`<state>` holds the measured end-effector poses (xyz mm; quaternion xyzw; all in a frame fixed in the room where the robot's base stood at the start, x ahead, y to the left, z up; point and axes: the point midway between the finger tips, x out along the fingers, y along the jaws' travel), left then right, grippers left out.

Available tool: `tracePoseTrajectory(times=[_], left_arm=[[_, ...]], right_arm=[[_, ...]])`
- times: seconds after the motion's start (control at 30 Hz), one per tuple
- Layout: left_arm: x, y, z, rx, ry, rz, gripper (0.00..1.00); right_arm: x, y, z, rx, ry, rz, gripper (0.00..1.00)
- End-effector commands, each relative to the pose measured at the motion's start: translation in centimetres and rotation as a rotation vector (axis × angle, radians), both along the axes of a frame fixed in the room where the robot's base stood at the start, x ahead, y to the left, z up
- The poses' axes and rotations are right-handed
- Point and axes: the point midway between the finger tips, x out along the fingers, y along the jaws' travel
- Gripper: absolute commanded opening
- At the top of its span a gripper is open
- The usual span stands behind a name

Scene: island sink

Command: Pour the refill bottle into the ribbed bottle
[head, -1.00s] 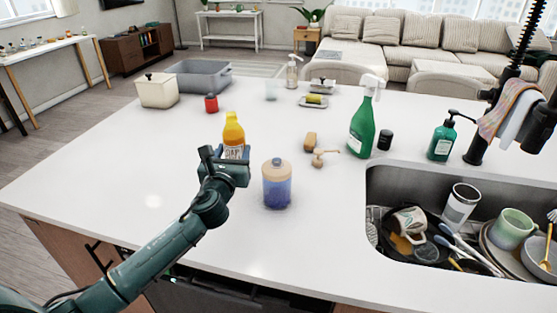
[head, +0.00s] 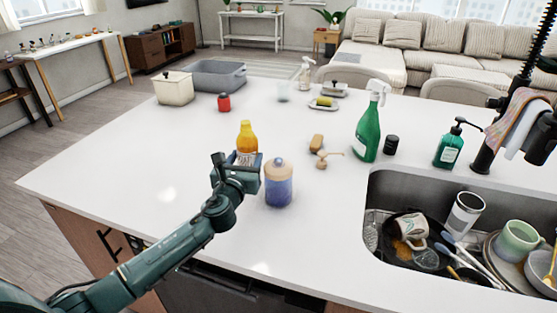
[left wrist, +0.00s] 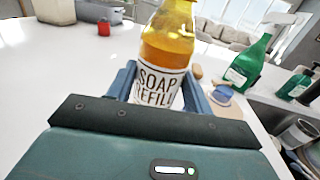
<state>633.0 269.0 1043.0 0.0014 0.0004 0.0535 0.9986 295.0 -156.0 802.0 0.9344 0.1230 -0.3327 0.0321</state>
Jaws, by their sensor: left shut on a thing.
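The refill bottle (head: 246,136) is amber with a yellow top and a white label. The label reads SOAP REFILL in the left wrist view (left wrist: 163,80). My left gripper (head: 240,165) is shut on it around its lower part, with the bottle about upright. I cannot tell whether its base touches the counter. The ribbed bottle (head: 279,188), bluish-purple below with a tan top, stands just right of the gripper. Its ribs are too small to make out. A tan pump-like piece (head: 323,160) lies behind it to the right. My right gripper is not in view.
A green spray bottle (head: 368,130), a black cap (head: 391,145) and a green pump bottle (head: 449,147) stand to the right. The sink (head: 390,185) with dishes is at the right front. A red jar (head: 224,103) stands behind. The counter's left part is clear.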

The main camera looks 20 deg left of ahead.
Motion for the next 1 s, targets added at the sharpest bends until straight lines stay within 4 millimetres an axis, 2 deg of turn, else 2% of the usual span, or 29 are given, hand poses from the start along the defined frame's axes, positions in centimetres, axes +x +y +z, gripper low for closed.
tracePoseTrajectory(times=[0.33,0.6,0.87,1.0], left_arm=[[0.0,0.0,0.1,0.044,-0.004,0.0,0.25],[0.0,-0.1,0.3,0.177,-0.011,0.0,0.25],[0.0,-0.3,2.1,0.346,-0.02,0.001,0.25],[0.0,-0.4,1.5,0.436,-0.024,0.0,0.25]], right_arm=[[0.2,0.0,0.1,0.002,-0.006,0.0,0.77],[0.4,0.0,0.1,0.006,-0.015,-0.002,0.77],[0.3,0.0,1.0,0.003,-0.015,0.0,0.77],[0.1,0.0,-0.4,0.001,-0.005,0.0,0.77]])
